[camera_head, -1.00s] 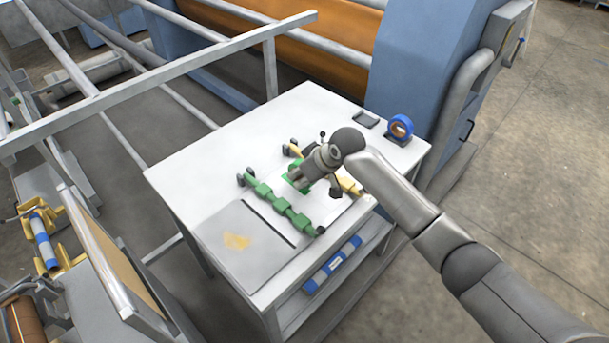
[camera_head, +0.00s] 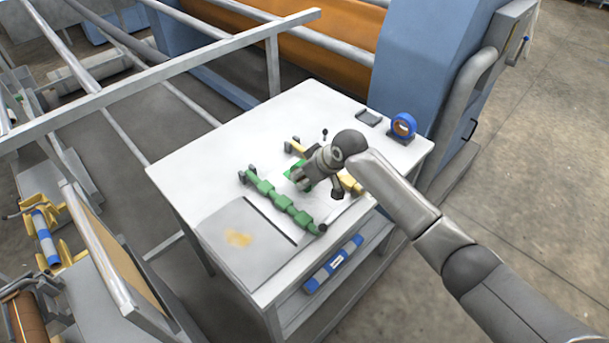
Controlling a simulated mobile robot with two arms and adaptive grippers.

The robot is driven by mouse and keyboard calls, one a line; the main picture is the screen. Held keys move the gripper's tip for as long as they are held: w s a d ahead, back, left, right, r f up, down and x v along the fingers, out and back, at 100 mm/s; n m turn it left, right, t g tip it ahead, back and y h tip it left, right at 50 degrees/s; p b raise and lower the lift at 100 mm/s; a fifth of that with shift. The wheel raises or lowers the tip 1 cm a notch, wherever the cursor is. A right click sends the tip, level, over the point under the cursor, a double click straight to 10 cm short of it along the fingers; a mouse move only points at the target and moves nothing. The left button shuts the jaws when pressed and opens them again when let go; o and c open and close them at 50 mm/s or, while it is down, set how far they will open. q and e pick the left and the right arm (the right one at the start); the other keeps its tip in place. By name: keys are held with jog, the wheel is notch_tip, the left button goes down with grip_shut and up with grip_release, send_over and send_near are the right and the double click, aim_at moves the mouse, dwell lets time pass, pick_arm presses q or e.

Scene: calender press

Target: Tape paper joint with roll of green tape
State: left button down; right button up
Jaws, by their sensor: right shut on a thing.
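My right arm reaches over the white table from the right. Its gripper (camera_head: 304,181) points down between a green clamp bar (camera_head: 281,203) and a yellow clamp bar (camera_head: 350,184). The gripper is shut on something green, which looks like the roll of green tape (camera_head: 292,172). The gripper hides much of it, and I cannot tell whether it touches the surface below. The paper joint under the gripper is too small and covered to make out. My left gripper is not in view.
The white table (camera_head: 205,172) has free room at its left and back. A grey plate (camera_head: 245,255) lies at the front left. A blue tape roll on a stand (camera_head: 403,126) and a small dark tray (camera_head: 368,118) are at the back right. A metal rail (camera_head: 170,78) runs beyond the table.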

jog(key=shift+f, duration=0.4)
jog(key=shift+s, duration=0.1)
jog(key=shift+s+d+p, duration=0.25)
jog(key=shift+p, duration=0.25)
jog(key=shift+s+d, duration=0.15)
jog(key=shift+d, duration=0.05)
dwell(0.4)
jog(key=shift+s+d+p, duration=0.35)
jog(key=shift+d+p, duration=0.05)
jog(key=shift+p, duration=0.4)
